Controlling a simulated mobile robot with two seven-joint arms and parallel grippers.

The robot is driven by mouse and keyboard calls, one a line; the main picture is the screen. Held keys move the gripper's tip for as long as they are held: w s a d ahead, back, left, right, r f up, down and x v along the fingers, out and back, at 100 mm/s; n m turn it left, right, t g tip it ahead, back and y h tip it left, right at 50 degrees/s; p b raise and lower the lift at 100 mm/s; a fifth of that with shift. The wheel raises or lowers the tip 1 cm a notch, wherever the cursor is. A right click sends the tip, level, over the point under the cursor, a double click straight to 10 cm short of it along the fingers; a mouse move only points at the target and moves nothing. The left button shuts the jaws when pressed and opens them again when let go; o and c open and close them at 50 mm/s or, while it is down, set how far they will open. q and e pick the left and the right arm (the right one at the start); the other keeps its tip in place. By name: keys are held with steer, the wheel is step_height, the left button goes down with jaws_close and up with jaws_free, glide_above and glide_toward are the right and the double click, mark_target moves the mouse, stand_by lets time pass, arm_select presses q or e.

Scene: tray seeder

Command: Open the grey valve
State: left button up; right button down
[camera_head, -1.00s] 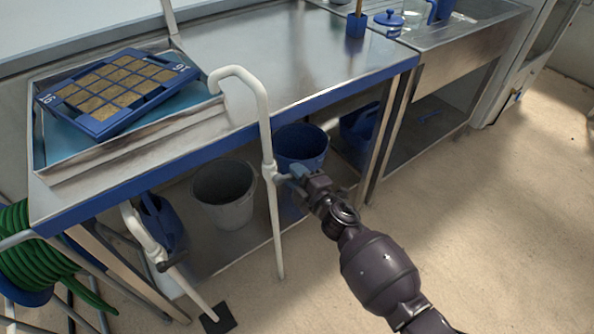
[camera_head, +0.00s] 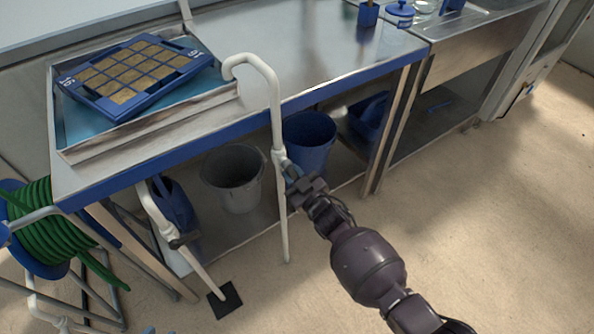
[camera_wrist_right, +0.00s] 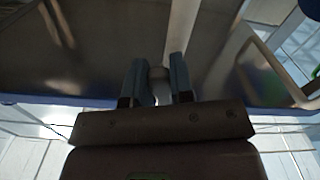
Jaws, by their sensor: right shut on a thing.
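A white standpipe (camera_head: 276,110) with a hooked spout stands at the front edge of the steel bench. The grey valve is at mid-height on this pipe, mostly hidden in the head view by my right gripper (camera_head: 289,171). In the right wrist view, my two blue-grey fingers (camera_wrist_right: 157,82) are shut around a small light grey piece, the valve's handle (camera_wrist_right: 158,74). How far the handle is turned cannot be told. My left gripper is not in view.
A seed tray (camera_head: 205,58) lies tilted in a steel basin at the left. A grey bucket (camera_head: 233,180) and a blue bucket (camera_head: 310,140) stand below the bench. Floor at right is clear.

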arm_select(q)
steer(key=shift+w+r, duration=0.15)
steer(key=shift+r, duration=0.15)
arm_select(e)
steer(key=m, duration=0.1)
steer(key=s+a+m, duration=0.1)
steer(key=m, duration=0.1)
steer(key=shift+a+f, duration=0.15)
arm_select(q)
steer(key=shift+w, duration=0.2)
arm_select(e)
steer(key=shift+m, duration=0.3)
steer(key=c, duration=1)
jaws_free()
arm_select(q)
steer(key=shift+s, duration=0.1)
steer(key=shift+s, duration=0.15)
